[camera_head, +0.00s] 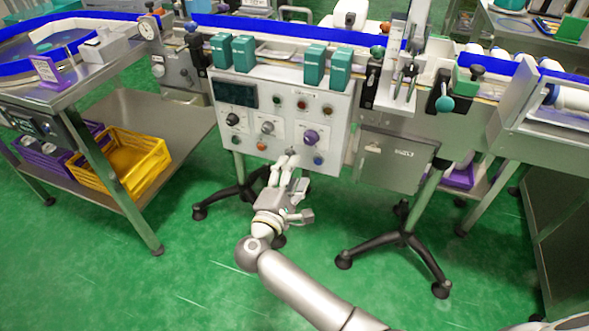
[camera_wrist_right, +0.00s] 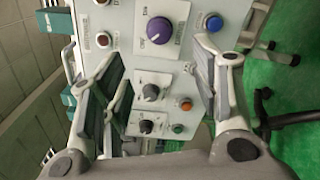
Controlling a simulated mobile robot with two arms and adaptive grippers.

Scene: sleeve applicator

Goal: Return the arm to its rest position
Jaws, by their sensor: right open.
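My right gripper (camera_head: 291,166) is in front of the lower part of the grey control panel (camera_head: 247,121) in the head view. In the right wrist view its two fingers (camera_wrist_right: 160,85) are spread apart with nothing between them. The panel shows behind the fingers, with a purple knob (camera_wrist_right: 160,30), a blue button (camera_wrist_right: 212,22), dark knobs (camera_wrist_right: 151,92) and small coloured buttons. The purple knob (camera_head: 311,137) also shows in the head view, just above and right of the fingertips. Whether the fingertips touch the panel cannot be told. My left gripper is not in view.
The conveyor with blue rails (camera_head: 265,29) runs above the panel and carries several teal boxes (camera_head: 244,54). A grey cabinet (camera_head: 393,160) hangs right of the panel. Black stand feet (camera_head: 398,240) rest below. A steel table with a yellow crate (camera_head: 131,160) stands left. Green floor is open in front.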

